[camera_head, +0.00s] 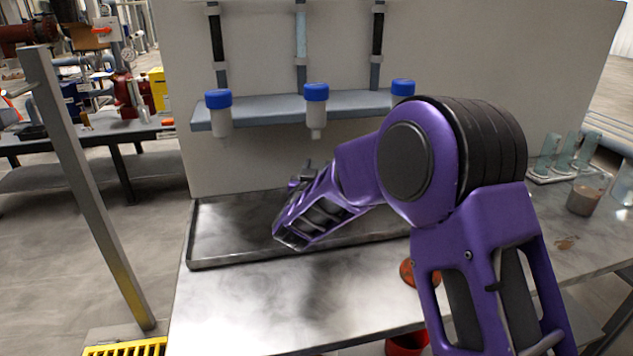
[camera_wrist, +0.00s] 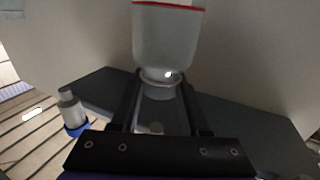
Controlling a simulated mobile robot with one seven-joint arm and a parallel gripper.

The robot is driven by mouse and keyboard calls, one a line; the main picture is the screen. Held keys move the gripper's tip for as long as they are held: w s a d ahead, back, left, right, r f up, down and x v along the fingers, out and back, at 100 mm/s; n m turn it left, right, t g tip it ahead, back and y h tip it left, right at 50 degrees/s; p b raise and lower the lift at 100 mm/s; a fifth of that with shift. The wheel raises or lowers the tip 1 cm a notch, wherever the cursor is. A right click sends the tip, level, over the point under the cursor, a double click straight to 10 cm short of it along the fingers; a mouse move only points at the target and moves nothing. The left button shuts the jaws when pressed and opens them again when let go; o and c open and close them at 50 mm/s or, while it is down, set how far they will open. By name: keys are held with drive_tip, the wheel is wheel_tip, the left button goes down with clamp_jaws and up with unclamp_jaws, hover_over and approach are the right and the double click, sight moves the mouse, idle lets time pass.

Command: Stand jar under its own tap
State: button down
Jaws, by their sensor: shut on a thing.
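The jar (camera_wrist: 165,35), clear with a red line around it, shows at the top of the wrist view. My gripper (camera_wrist: 161,77) is shut on its narrower end, one finger on each side. In the head view my gripper (camera_head: 302,180) is above the tray, below the shelf; I cannot make out the jar there. Three blue-capped taps hang along the shelf: left tap (camera_head: 221,118), middle tap (camera_head: 316,106) and right tap (camera_head: 403,90), the last partly hidden by my arm. One tap (camera_wrist: 69,108) shows upside down at the wrist view's lower left.
A shallow dark-rimmed tray (camera_head: 222,262) lies under the taps, its left part bare. The shelf (camera_head: 268,110) runs along the panel. A red-orange disc (camera_head: 407,272) lies by my arm. Glass vessels (camera_head: 560,152) and a brownish cup (camera_head: 583,200) stand at right.

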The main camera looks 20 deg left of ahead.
drive_tip(key=shift+w+a+f+b, duration=0.1)
drive_tip(key=shift+f+b, duration=0.05)
drive_tip(key=shift+f, duration=0.8)
drive_tip(key=shift+w+f+b, duration=0.1)
drive_tip(key=shift+f+b, duration=0.05)
drive_tip(key=shift+f, duration=0.75)
drive_tip(key=shift+c, duration=2)
unclamp_jaws()
drive_tip(key=shift+f, duration=0.1)
drive_tip(key=shift+s, duration=0.1)
drive_tip(key=s+d, duration=0.2)
drive_tip(key=s, duration=0.9)
drive_tip(key=shift+s, duration=0.4)
drive_tip(key=shift+r, duration=0.2)
